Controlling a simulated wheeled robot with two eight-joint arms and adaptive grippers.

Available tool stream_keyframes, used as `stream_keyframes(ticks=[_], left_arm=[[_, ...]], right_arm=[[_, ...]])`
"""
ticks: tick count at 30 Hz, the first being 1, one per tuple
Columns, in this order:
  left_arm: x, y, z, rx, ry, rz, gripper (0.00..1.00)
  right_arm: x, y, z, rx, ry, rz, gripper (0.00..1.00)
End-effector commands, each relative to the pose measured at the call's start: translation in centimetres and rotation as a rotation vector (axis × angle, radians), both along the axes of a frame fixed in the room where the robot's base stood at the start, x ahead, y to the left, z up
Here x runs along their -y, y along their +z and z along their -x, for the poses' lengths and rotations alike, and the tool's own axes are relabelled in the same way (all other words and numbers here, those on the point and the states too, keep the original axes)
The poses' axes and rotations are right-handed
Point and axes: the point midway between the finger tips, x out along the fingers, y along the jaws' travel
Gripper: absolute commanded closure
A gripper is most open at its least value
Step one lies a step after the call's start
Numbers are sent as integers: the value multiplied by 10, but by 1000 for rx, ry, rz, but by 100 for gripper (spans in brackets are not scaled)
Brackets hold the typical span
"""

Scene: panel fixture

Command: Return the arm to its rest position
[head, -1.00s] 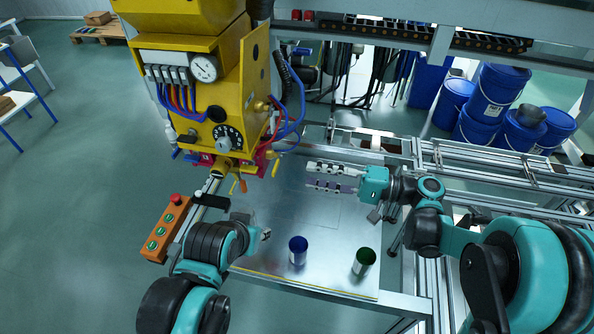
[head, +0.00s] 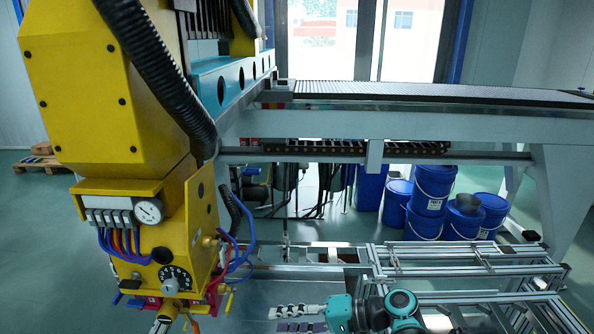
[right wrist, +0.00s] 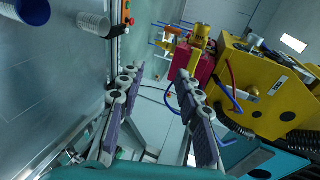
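My right arm (head: 372,311) comes in low in the head view, stretched to the left. Its gripper (head: 283,319) points at the yellow machine, with clear space before the machine. In the right wrist view the two fingers of this gripper (right wrist: 158,80) stand apart with nothing between them, so it is open and empty. My left arm and gripper are outside both current views.
The yellow machine (head: 110,90) with gauge, dial and hoses stands at left; it also shows in the right wrist view (right wrist: 255,90). A blue cup (right wrist: 32,10) and a ribbed pale cup (right wrist: 93,22) are on the metal table (right wrist: 50,75). Aluminium rails (head: 460,258) lie at right.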

Motion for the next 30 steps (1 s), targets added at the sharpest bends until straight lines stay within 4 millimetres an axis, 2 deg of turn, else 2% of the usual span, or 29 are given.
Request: stream_keyframes(ticks=[1, 5, 10, 15, 18, 23, 30], left_arm=[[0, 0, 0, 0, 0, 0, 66], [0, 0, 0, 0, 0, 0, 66], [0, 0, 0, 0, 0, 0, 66], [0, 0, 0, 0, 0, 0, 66], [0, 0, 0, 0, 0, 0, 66], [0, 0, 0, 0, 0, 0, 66], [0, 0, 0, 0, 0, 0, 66]], right_arm=[[6, -7, 11, 9, -30, 93, 66], [36, -30, 33, 57, -113, 359, 66], [96, -55, 64, 163, -198, 704, 66], [157, -64, 90, 297, -248, 1003, 66], [182, -65, 99, 362, -260, 1125, 66], [202, -63, 105, 419, -264, 1224, 66], [205, -62, 106, 428, -265, 1239, 66]])
